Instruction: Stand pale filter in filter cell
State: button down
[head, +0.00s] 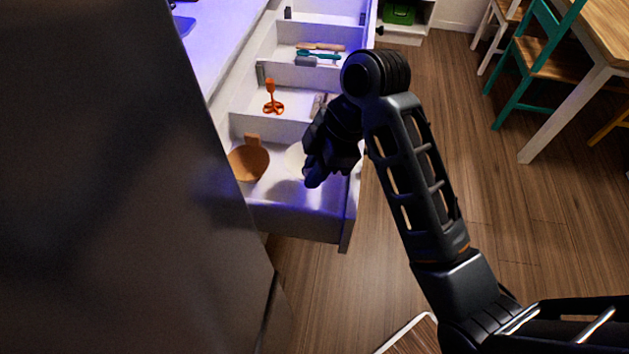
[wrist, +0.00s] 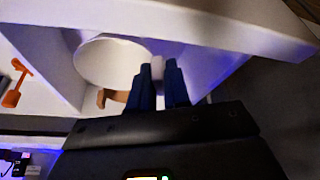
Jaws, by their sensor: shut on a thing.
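The pale filter (head: 294,159) is a whitish, wide-mouthed cone at the near compartment of the open drawer, partly hidden behind my gripper (head: 312,177). In the wrist view its round body (wrist: 108,62) is left of my fingers, and its small pale tab sits between the fingertips (wrist: 158,72). My gripper is shut on that tab. A brown filter (head: 248,163) with an upright tab stands left of the pale one in the same near compartment, the likely filter cell (head: 300,204). Whether the pale filter touches the compartment floor cannot be told.
Teal and wooden utensils (head: 318,56) lie farther back. White dividers separate the compartments. A dark cabinet front (head: 110,180) fills the left; open wooden floor (head: 500,230) lies to the right.

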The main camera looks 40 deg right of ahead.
jog(key=shift+f, duration=1.5)
jog(key=shift+f, duration=0.1)
jog(key=c, duration=1.1)
grip_release()
